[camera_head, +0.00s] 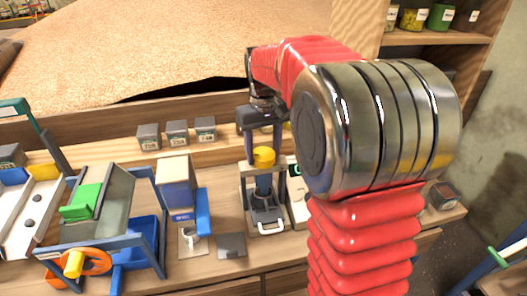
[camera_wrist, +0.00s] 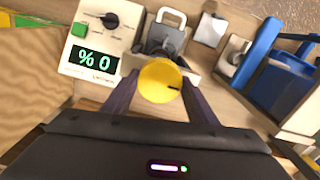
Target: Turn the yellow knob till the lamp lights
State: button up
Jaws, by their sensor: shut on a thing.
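The yellow knob (camera_head: 263,156) sits on top of a blue cylinder in a small grey stand on the bench. In the wrist view the knob (camera_wrist: 160,80) is round, with a dark mark toward its right side. My gripper (camera_head: 262,150) comes down over it from above. In the wrist view the two dark fingers of my gripper (camera_wrist: 160,88) stand on either side of the knob, shut on it. I cannot make out a lit lamp. My arm hides part of the bench at the right.
A white meter (camera_wrist: 95,40) reading "% 0", with a black dial and green button, stands beside the knob. A blue-and-white machine (camera_head: 177,190) and a chute with an orange handwheel (camera_head: 95,262) stand left. Several small boxes (camera_head: 177,132) line the back.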

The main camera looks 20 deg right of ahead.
jog(key=m, duration=0.7)
jog(key=shift+w, duration=0.1)
jog(key=m, duration=0.8)
jog(key=shift+r+m, duration=0.1)
jog(key=shift+m, duration=0.2)
jog(key=m, duration=0.3)
jog(key=shift+m, duration=0.3)
jog(key=m, duration=0.3)
jog(key=shift+m, duration=0.3)
jog(key=m, duration=0.6)
jog(key=shift+m, duration=0.3)
jog(key=o, duration=1.1)
jog(key=shift+c, duration=0.2)
